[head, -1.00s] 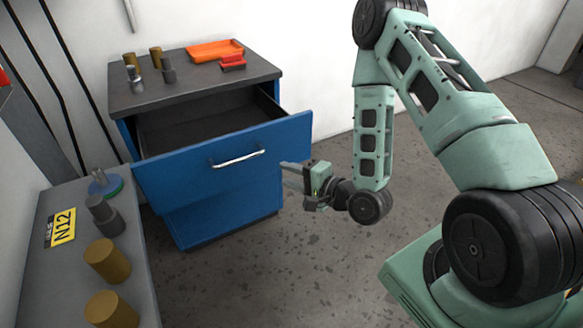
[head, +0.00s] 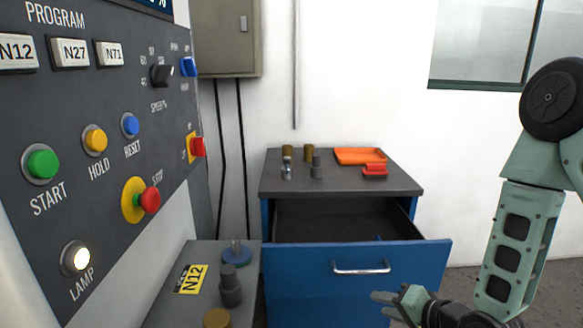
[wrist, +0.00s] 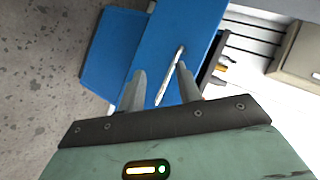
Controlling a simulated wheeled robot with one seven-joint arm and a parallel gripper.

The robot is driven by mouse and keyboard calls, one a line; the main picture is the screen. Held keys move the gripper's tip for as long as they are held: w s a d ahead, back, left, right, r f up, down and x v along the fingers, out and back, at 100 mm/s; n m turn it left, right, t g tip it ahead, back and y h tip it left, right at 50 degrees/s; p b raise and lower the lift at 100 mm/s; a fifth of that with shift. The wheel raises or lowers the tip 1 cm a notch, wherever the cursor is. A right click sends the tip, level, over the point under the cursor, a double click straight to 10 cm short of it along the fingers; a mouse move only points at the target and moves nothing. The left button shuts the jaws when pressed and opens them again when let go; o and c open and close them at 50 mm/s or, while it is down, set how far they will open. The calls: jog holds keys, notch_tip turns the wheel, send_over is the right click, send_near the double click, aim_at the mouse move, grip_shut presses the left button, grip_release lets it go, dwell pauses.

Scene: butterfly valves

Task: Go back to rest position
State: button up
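My gripper (head: 398,302) shows at the lower right of the head view, in front of the blue drawer cabinet's right side. In the wrist view its two fingers (wrist: 160,88) stand apart with nothing between them, so it is open and empty. The blue cabinet's top drawer (head: 310,262) is pulled open. Its silver handle (head: 361,268) is on the drawer front and also shows beyond my fingers in the wrist view (wrist: 170,75). My gripper looks apart from the handle.
A control panel (head: 100,130) with buttons stands at the left. Floor shows at right.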

jog(key=s+a+r+n+g+h, duration=0.3)
jog(key=s+a+r+n+g, duration=0.25)
jog(key=s+r+n, duration=0.25)
jog(key=s+r+n+g+h, duration=0.1)
jog(key=s+r+n+g, duration=0.1)
jog(key=s, duration=0.6)
jog(key=s+a+r+n+g+h+p, duration=0.1)
jog(key=s+r+n+g+h, duration=0.1)
jog(key=s+r+n, duration=0.2)
jog(key=s+r, duration=0.2)
jog(key=s, duration=0.2)
jog(key=shift+a+r+n, duration=0.3)
jog(key=shift+r+n, duration=0.05)
jog(key=shift+n, duration=0.05)
jog(key=shift+g, duration=0.25)
